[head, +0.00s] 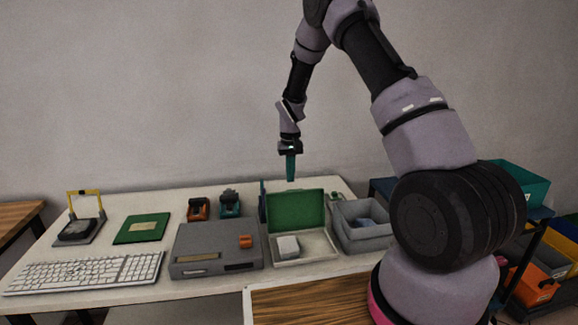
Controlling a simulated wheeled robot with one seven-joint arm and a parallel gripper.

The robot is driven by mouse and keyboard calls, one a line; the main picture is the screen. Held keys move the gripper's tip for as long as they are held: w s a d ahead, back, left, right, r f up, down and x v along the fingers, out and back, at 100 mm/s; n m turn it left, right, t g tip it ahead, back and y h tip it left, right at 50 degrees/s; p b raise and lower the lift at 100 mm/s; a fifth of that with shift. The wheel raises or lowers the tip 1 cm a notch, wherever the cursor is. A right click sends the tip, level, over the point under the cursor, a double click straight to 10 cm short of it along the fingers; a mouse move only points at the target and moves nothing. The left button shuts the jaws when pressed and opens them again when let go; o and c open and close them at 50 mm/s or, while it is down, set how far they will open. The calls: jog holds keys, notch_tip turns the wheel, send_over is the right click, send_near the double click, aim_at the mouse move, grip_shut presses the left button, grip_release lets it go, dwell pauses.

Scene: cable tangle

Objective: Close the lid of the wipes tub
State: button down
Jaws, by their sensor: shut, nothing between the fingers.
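A shallow white open box (320,243), which looks like the wipes tub, stands on the table right of centre. Its green lid (297,212) stands up at the rear edge, open. A small white block (288,247) lies inside the tub. My gripper (291,180) points down with its teal fingers shut and empty. In the picture it is just above the top edge of the lid; the gap in depth is hard to tell.
A grey bin (358,240) stands close right of the tub, and a flat grey device (215,248) with an orange knob close left. Small orange (198,209) and teal (230,207) items stand behind. A keyboard (85,272) and green board (143,228) lie farther left.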

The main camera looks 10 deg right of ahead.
notch_tip(320, 180, down, 4)
jog(key=shift+r, duration=0.1)
jog(key=s, duration=0.1)
jog(key=s+r, duration=0.1)
jog(key=shift+s+r, duration=0.2)
jog(key=shift+s, duration=0.1)
jog(key=shift+s+d+r, duration=0.1)
jog(key=shift+s+r, duration=0.05)
jog(key=shift+s, duration=0.45)
jog(key=shift+s+r, duration=0.1)
